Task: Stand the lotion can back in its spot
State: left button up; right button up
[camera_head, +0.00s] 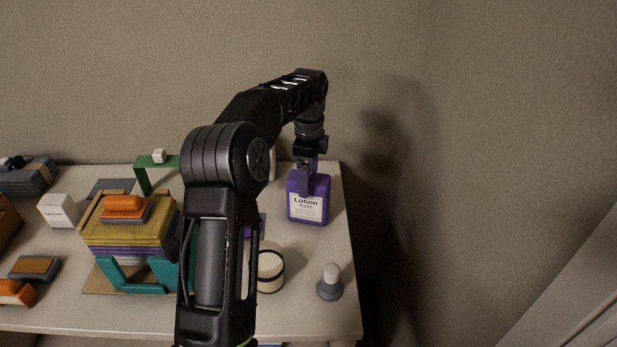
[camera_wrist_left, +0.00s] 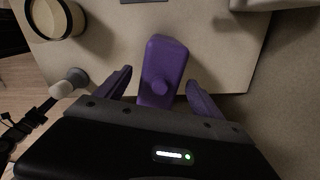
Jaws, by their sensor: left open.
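The purple lotion can (camera_head: 308,208) stands upright on the table near its right edge, its white label facing the head camera. My left gripper (camera_head: 308,180) is over the can, pointing down. In the left wrist view my left gripper (camera_wrist_left: 157,84) is open, with one finger on each side of the can and gaps visible. A purple patch (camera_head: 262,224) on the table is mostly hidden by my left arm. My right gripper is not recognizable in these views.
A cream jar with a dark band (camera_head: 270,270) and a grey-based knob (camera_head: 330,282) stand in front of the can. Stacked yellow and purple cloths (camera_head: 115,235) sit in a teal holder to the left. The table (camera_head: 310,315) ends just right of the can.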

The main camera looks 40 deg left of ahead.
pick_arm(q)
jog(key=shift+r, duration=1.3)
jog(key=shift+r, duration=0.1)
